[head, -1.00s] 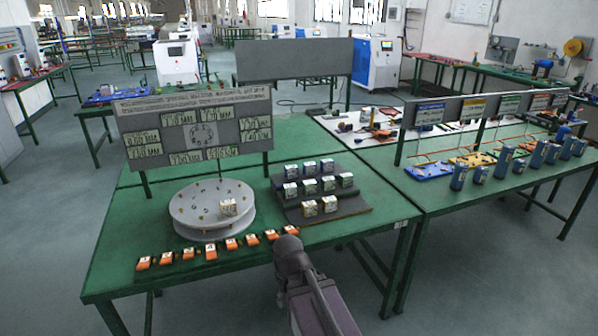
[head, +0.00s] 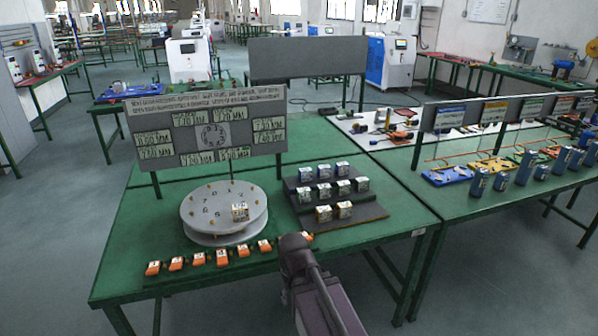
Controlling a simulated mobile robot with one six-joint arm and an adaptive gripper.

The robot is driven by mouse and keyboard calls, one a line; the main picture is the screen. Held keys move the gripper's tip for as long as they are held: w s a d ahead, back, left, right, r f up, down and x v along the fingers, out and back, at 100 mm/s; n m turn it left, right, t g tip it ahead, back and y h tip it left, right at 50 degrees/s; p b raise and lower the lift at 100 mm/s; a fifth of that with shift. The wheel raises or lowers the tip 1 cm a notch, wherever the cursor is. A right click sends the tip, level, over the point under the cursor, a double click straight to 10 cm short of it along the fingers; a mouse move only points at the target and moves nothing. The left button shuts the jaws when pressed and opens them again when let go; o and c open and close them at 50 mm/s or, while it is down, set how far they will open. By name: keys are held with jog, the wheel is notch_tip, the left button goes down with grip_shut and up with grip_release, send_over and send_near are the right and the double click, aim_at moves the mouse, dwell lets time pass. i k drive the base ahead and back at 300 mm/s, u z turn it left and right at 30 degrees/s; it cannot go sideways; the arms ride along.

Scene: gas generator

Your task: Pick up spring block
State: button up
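Several small cube blocks stand in three rows on a dark stepped rack (head: 366,217) on the green table. The back row (head: 323,173) has bluish marks, the middle row (head: 325,190) greenish marks and the front pair (head: 333,212) yellowish marks. One more block (head: 240,211) with a yellowish face sits on the round white dial (head: 208,215), left of the rack. The labels are too small to tell which is the spring block. My arm rises from the bottom of the head view, in front of the table's near edge. My gripper is not visible.
Several orange numbered blocks (head: 222,257) line the table's front edge. A grey board with green cards (head: 212,133) stands behind the dial. A second green table (head: 410,160) with blue cylinders (head: 479,182) adjoins at right. Bare green tabletop (head: 395,250) lies right of my arm.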

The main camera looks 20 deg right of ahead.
aim_at(305, 174)
jog(key=i, duration=1.3)
jog(key=z, duration=0.05)
